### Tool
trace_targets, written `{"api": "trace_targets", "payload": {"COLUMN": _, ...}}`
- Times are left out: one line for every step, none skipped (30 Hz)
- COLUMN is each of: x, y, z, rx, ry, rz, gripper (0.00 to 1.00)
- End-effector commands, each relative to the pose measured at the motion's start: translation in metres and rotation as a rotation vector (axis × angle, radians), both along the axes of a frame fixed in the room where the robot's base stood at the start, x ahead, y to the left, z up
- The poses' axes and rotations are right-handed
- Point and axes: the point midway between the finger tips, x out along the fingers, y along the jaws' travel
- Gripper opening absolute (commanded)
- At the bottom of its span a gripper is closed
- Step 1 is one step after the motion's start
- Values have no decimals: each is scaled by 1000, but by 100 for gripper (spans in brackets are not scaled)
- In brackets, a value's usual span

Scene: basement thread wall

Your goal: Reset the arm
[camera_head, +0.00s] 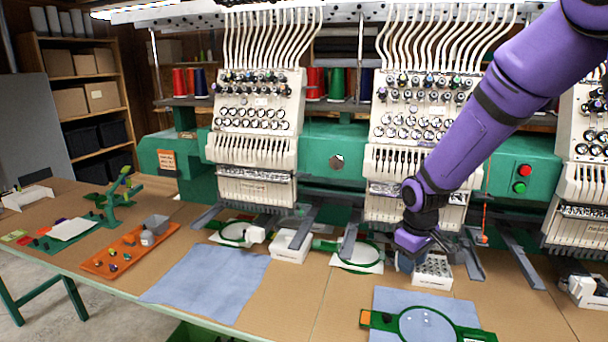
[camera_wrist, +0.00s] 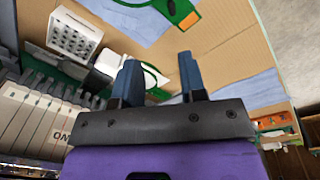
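My arm is purple and reaches in from the upper right in the head view. My gripper (camera_head: 405,262) is low over the table there, in front of the right-hand embroidery head and beside a white block with holes (camera_head: 432,270). The arm partly hides this area. In the wrist view my gripper (camera_wrist: 160,80) shows two dark blue fingers spread apart. Nothing is held between them; tabletop and part of a green hoop (camera_wrist: 155,88) show behind. The white block with holes (camera_wrist: 75,34) is at the upper left of that view.
Green-and-white embroidery machine heads (camera_head: 255,130) stand along the back. Hoops (camera_head: 360,255), a white box (camera_head: 290,245) and grey machine arms (camera_head: 520,262) crowd the table near them. A blue cloth (camera_head: 208,280) and an orange tray (camera_head: 122,258) lie left. Bare tabletop shows at front centre.

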Motion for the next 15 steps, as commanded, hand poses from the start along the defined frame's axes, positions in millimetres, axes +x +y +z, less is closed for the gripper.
{"api": "trace_targets", "payload": {"x": -6, "y": -3, "z": 19, "rx": -3, "ry": -23, "rz": -23, "gripper": 38}}
{"api": "trace_targets", "payload": {"x": -10, "y": -5, "z": 28, "rx": -5, "ry": -32, "rz": -37, "gripper": 38}}
{"api": "trace_targets", "payload": {"x": -15, "y": -7, "z": 40, "rx": -6, "ry": -44, "rz": -56, "gripper": 38}}
{"api": "trace_targets", "payload": {"x": -20, "y": -9, "z": 50, "rx": -7, "ry": -54, "rz": -72, "gripper": 38}}
{"api": "trace_targets", "payload": {"x": -24, "y": -11, "z": 59, "rx": -7, "ry": -64, "rz": -88, "gripper": 38}}
{"api": "trace_targets", "payload": {"x": -30, "y": -13, "z": 70, "rx": -7, "ry": -77, "rz": -106, "gripper": 38}}
{"api": "trace_targets", "payload": {"x": -35, "y": -14, "z": 79, "rx": -7, "ry": -87, "rz": -120, "gripper": 38}}
{"api": "trace_targets", "payload": {"x": -41, "y": -16, "z": 87, "rx": -6, "ry": -96, "rz": -135, "gripper": 38}}
{"api": "trace_targets", "payload": {"x": -48, "y": -18, "z": 98, "rx": -4, "ry": -109, "rz": -155, "gripper": 38}}
{"api": "trace_targets", "payload": {"x": -53, "y": -19, "z": 106, "rx": -2, "ry": -119, "rz": -170, "gripper": 38}}
{"api": "trace_targets", "payload": {"x": -59, "y": -21, "z": 113, "rx": -1, "ry": -127, "rz": -184, "gripper": 38}}
{"api": "trace_targets", "payload": {"x": -67, "y": -23, "z": 123, "rx": 2, "ry": -140, "rz": -205, "gripper": 38}}
{"api": "trace_targets", "payload": {"x": -72, "y": -24, "z": 130, "rx": 5, "ry": -150, "rz": -219, "gripper": 38}}
{"api": "trace_targets", "payload": {"x": -79, "y": -25, "z": 137, "rx": 8, "ry": -159, "rz": -234, "gripper": 38}}
{"api": "trace_targets", "payload": {"x": -87, "y": -27, "z": 146, "rx": 12, "ry": -170, "rz": -253, "gripper": 38}}
